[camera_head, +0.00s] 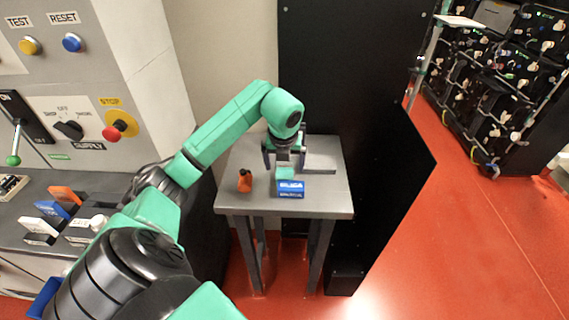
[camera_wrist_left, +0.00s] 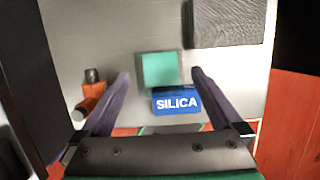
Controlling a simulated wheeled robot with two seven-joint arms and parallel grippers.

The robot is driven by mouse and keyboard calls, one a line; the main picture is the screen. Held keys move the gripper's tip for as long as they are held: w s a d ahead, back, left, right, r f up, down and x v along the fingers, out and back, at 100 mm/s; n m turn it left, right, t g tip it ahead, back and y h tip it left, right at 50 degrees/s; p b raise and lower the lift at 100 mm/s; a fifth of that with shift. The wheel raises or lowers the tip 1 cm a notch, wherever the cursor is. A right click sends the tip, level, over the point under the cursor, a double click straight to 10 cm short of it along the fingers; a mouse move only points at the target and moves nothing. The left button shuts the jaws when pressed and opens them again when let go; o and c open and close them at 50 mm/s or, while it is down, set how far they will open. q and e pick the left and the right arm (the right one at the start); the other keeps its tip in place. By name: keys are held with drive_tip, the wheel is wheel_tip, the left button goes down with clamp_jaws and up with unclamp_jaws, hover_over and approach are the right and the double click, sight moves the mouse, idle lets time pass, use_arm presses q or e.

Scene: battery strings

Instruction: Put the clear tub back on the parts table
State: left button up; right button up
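My left gripper (camera_head: 285,156) is above the small grey table (camera_head: 246,203), pointing down. In the left wrist view its fingers (camera_wrist_left: 161,73) are wide apart, with nothing clamped between them. A green block-like thing (camera_wrist_left: 160,69) lies below, between the fingertips. A blue box marked SILICA (camera_head: 291,188) is on the table just in front of it; it also shows in the left wrist view (camera_wrist_left: 176,103), close to the right finger. Whether they touch is unclear. My right gripper is out of view.
A black panel rises on the right. A control cabinet with a stop button (camera_head: 121,126) and a cluttered bench are at left.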

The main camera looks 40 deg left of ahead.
use_arm(q)
drive_tip(key=shift+r, duration=0.4)
drive_tip(key=b+v, duration=0.1)
drive_tip(key=v, duration=0.5)
drive_tip(key=p+v, duration=0.1)
drive_tip(key=v, duration=0.4)
drive_tip(key=shift+r+p, duration=0.2)
drive_tip(key=shift+p, duration=0.1)
